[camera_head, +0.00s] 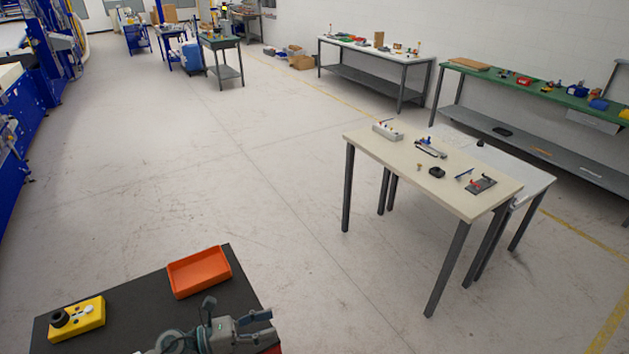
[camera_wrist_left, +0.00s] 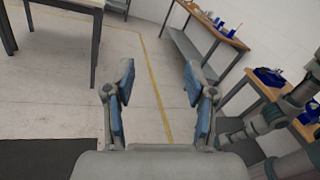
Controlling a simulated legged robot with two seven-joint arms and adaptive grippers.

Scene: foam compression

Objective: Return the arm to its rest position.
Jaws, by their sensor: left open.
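My left gripper (camera_head: 262,322) shows at the bottom of the head view, above the right part of the black table top (camera_head: 130,325). In the left wrist view its two fingers (camera_wrist_left: 158,85) stand wide apart, with blue pads facing inward. Nothing is between them but the floor beyond. The gripper is open and empty. My right gripper does not clearly show in either view.
On the black table are an orange tray (camera_head: 200,272) and a yellow block with a black knob (camera_head: 77,319). A cream table (camera_head: 440,175) with small parts stands to the right. A green bench (camera_head: 540,88) is against the wall. The middle floor is clear.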

